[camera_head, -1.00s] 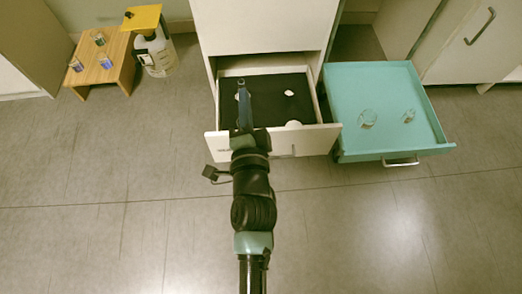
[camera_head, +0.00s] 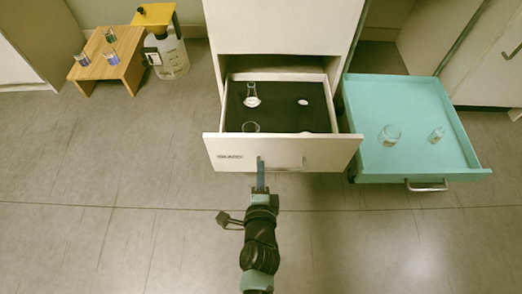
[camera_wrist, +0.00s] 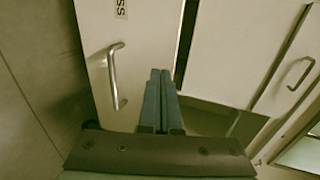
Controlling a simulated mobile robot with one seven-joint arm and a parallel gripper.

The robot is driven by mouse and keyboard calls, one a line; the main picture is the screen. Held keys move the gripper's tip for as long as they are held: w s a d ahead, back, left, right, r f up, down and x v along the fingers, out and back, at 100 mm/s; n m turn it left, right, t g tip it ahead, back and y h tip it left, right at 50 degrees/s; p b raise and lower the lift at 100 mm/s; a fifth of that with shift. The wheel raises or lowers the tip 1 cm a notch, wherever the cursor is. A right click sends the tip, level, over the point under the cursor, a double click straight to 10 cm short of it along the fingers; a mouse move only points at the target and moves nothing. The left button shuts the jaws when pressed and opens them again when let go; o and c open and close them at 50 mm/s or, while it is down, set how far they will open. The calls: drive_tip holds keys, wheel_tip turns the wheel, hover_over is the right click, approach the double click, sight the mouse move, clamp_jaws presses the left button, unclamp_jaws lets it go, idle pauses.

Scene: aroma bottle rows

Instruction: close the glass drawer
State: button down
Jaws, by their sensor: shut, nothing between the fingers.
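The white drawer (camera_head: 230,151) is pulled open from its cabinet, with a dark lining inside. A label sits on the left of its front; in the wrist view, the letters "SS" show on the drawer front (camera_wrist: 137,50). The bar handle (camera_wrist: 114,76) is on that front. Inside the drawer are a glass flask (camera_head: 252,97), a beaker (camera_head: 250,127) and a small whitish piece (camera_head: 303,102). My gripper (camera_head: 260,162) is shut and empty at the drawer front, near the handle. In the wrist view, its fingers (camera_wrist: 160,74) lie together beside the handle; contact cannot be told.
A teal open drawer or tray (camera_head: 400,170) stands close on the right, with two glass vessels. A wooden stand (camera_head: 90,72) with small bottles and a jug (camera_head: 172,62) are at the back left. The floor (camera_head: 120,195) at left and in front is clear.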

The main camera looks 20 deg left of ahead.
sight(261, 140)
drive_tip(key=x, duration=0.2)
drive_tip(key=b+x, duration=0.1)
drive_tip(key=x, duration=0.1)
drive_tip(key=r+x, duration=0.1)
drive_tip(key=x, duration=0.2)
drive_tip(key=shift+w+a, duration=0.1)
drive_tip(key=shift+w, duration=0.1)
drive_tip(key=shift+w+r, duration=0.1)
